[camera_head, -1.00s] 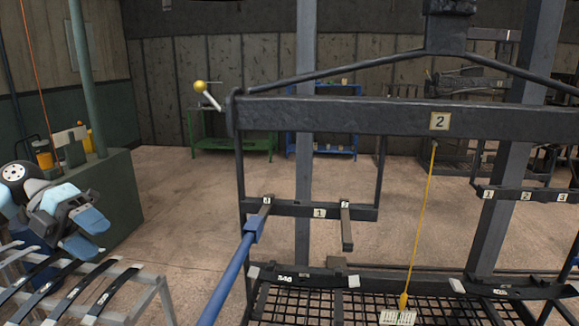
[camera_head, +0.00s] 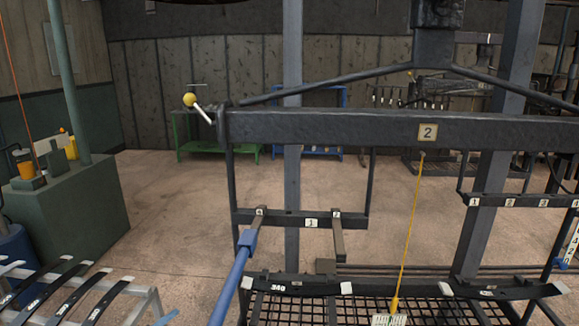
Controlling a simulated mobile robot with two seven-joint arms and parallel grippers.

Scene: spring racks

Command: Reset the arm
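Neither of my grippers shows in the head view now. A dark metal frame with a top beam (camera_head: 330,128) marked 2 stands in front of me. A crank handle with a yellow ball knob (camera_head: 190,99) sticks out at the beam's left end. A lower bar (camera_head: 280,219) marked 1 hangs below, with two short prongs. A blue bar (camera_head: 235,278) reaches up from the bottom edge to the left prong. A yellow pointer (camera_head: 408,235) hangs from the beam to a label plate (camera_head: 389,320) at the bottom.
A rack with several dark leaf springs (camera_head: 68,293) stands at the lower left, before a green cabinet (camera_head: 70,215). A numbered bar (camera_head: 520,201) is at the right. A green workbench (camera_head: 190,140) stands far back. Open floor (camera_head: 175,220) lies between.

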